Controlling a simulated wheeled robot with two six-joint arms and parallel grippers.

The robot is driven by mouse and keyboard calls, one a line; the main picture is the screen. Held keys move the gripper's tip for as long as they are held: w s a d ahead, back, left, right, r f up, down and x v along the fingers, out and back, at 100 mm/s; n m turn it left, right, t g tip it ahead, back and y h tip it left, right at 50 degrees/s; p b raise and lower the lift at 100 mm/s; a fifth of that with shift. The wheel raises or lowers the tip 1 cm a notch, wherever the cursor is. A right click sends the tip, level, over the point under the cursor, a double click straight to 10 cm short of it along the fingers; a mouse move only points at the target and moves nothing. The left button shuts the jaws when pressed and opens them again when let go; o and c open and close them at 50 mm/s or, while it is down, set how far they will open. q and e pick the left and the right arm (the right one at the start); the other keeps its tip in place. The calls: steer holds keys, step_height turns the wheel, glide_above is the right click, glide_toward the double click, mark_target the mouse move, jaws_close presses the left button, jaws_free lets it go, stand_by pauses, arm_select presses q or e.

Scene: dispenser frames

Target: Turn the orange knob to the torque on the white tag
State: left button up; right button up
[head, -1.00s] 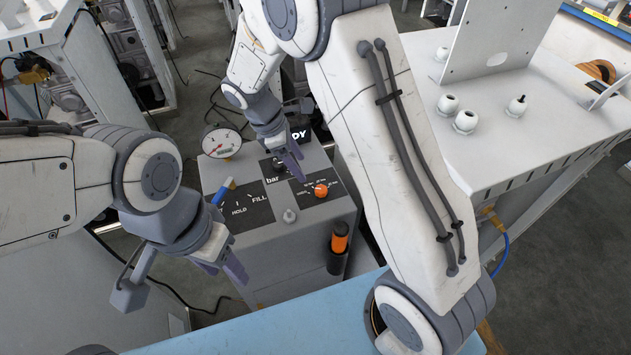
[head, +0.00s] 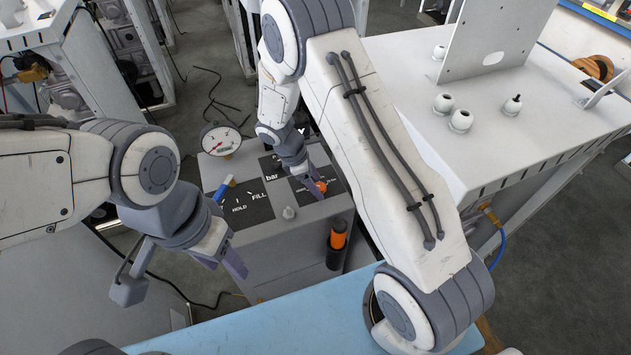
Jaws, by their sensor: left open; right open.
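The orange knob (head: 322,186) sits on a black dial panel (head: 329,199) on top of the grey cabinet. My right gripper (head: 313,192) is open, its fingers right at the knob and partly covering it and the panel. I cannot tell whether the fingers touch the knob or stand around it. My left gripper (head: 223,265) is open and empty, in front of the cabinet at its left. I cannot make out a white tag with a torque on it. The marks around the knob are too small to read.
A round gauge (head: 221,140) stands at the cabinet's back left. A blue-handled lever (head: 225,188) is on the HOLD/FILL panel (head: 250,209). A small grey knob (head: 288,213) is near the front. An orange-and-black handle (head: 337,241) sits on the front face. A white bench (head: 560,125) stands right.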

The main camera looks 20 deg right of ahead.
jaws_close()
steer(key=m+g, duration=0.1)
steer(key=m, duration=0.2)
steer(key=shift+w, duration=0.15)
steer(key=m, duration=0.1)
steer(key=m+g+y, duration=0.1)
steer(key=m, duration=0.2)
steer(key=shift+w+d, duration=0.2)
steer(key=shift+d, duration=0.05)
steer(key=m+y, duration=0.1)
steer(key=m, duration=0.1)
steer(key=m+g+y, duration=0.1)
steer(key=m, duration=0.2)
steer(key=shift+w+d, duration=0.1)
steer(key=shift+d, duration=0.05)
steer(key=shift+d+m+y, duration=0.2)
steer(key=shift+m+y, duration=0.5)
steer(key=shift+m, duration=1.1)
